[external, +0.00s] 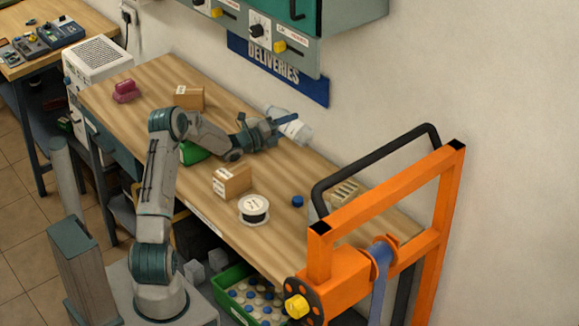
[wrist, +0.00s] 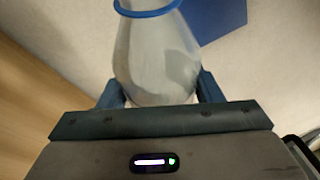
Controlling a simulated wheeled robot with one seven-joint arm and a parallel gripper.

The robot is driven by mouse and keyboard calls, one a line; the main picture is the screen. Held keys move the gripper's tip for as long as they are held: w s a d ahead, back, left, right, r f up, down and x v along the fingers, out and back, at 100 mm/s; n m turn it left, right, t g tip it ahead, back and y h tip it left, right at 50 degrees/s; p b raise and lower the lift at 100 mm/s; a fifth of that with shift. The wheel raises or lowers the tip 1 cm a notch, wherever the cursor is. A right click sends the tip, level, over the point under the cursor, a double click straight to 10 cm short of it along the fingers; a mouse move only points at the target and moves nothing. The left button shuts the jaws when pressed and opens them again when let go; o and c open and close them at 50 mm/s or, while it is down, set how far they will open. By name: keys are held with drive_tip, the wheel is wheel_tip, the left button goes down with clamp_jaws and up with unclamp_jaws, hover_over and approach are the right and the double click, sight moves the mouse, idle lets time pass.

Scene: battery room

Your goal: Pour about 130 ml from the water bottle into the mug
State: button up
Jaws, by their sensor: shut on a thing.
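The water bottle (external: 299,131) is clear, and my gripper (external: 279,122) is shut around it. It is tilted over the back of the bench near the wall. In the wrist view the bottle (wrist: 155,50) fills the space between the fingers (wrist: 160,88), with a blue ring around its narrower part at the top edge. A blue cap (external: 298,201) lies apart on the bench. I cannot make out a mug for certain. A green object (external: 193,152) shows partly behind my arm, and I cannot tell what it is. The water level is not readable.
The wooden bench (external: 330,218) holds a cardboard box (external: 232,181), another box (external: 189,97), a wire spool (external: 254,209) and a pink object (external: 125,91). An orange frame (external: 445,200) stands at the right end. A blue deliveries sign (external: 278,69) and cabinet hang above.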

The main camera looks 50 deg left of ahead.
idle(0.6)
drive_tip(key=shift+a+f+m+g, duration=0.1)
drive_tip(key=shift+f+m+g, duration=0.15)
drive_tip(key=shift+m+g, duration=0.05)
drive_tip(key=a+m+g, duration=0.1)
drive_tip(key=m, duration=0.1)
drive_tip(key=a+m, duration=0.1)
drive_tip(key=a+m+g+b, duration=0.1)
drive_tip(key=m, duration=0.1)
drive_tip(key=shift+s+a+f+m+g+y, duration=0.1)
drive_tip(key=shift+s+m+g+y, duration=0.2)
drive_tip(key=shift+s+y, duration=0.1)
drive_tip(key=shift+f+m+b, duration=0.3)
drive_tip(key=shift+f+b, duration=0.35)
drive_tip(key=shift+b, duration=0.05)
drive_tip(key=f+m+g+y+b, duration=0.1)
drive_tip(key=b, duration=0.2)
drive_tip(key=f+m+y+b, duration=0.1)
drive_tip(key=f+m+b, duration=0.1)
drive_tip(key=b, duration=0.1)
drive_tip(key=shift+a+f+g+b, duration=0.2)
drive_tip(key=shift+f+g+b, duration=0.1)
drive_tip(key=shift+g+b, duration=0.1)
drive_tip(key=shift+a+r+m+y+b, duration=0.1)
drive_tip(key=shift+a+m+y+b, duration=0.05)
drive_tip(key=shift+m+y+b, duration=0.5)
drive_tip(key=shift+g, duration=0.3)
